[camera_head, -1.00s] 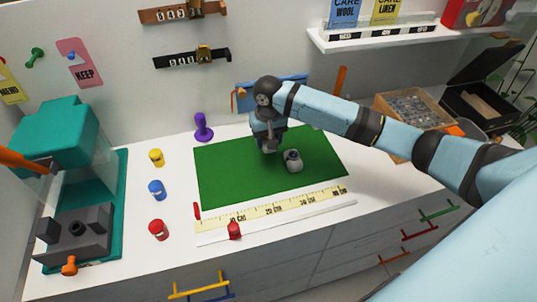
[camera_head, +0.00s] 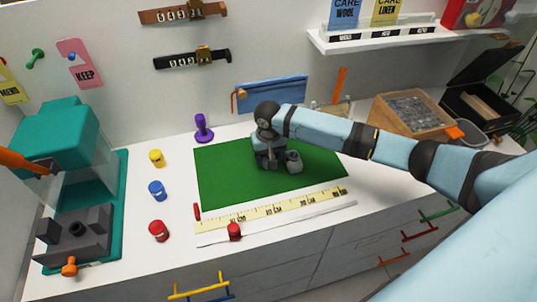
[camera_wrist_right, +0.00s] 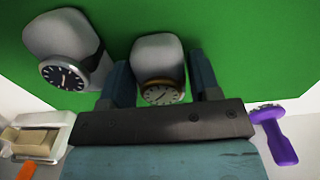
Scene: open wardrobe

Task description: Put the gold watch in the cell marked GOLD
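The gold watch (camera_wrist_right: 160,94), with a pale dial and gold rim on a grey cushion, lies between the fingers of my right gripper (camera_wrist_right: 163,80) in the right wrist view. The fingers are open along the cushion's two sides, and I see no clear grip. A second watch (camera_wrist_right: 66,76), dark-dialled on a grey cushion, lies beside it, outside the fingers. In the head view, my right gripper (camera_head: 270,163) is low over the green mat (camera_head: 222,180), with the dark watch's cushion (camera_head: 293,161) at its right. I cannot read a GOLD mark.
A wooden tray (camera_head: 440,130) and an open black case (camera_head: 470,110) stand at the back right. A teal machine (camera_head: 55,140) is at the left. Small yellow, blue and red pots (camera_head: 158,231) stand left of the mat. A ruler (camera_head: 275,210) lies in front of it.

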